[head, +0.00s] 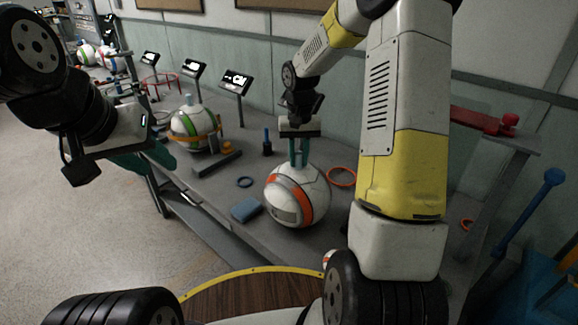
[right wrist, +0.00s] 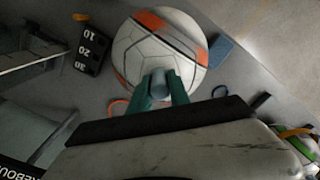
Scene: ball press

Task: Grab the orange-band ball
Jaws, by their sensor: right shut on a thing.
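The orange-band ball (head: 283,190) is white with an orange band and a knob on top. It is at the middle of the grey table; I cannot tell if it rests on the table or is just clear of it. My right gripper (head: 299,158) is above it, its teal fingers shut on the ball's grey-blue knob. The right wrist view shows the ball (right wrist: 135,50) beyond the fingers (right wrist: 160,90). My left gripper (head: 148,160) is at the left, away from the ball, partly hidden by my arm; its opening is unclear.
A green-band ball (head: 183,128) stands further left on the table. A blue ring (head: 245,182), a blue block (head: 246,210), an orange ring (head: 341,177) and a dark blue-topped peg (head: 267,145) lie around the held ball. Small screens (head: 236,81) line the back. A round wooden surface (head: 245,295) is in front.

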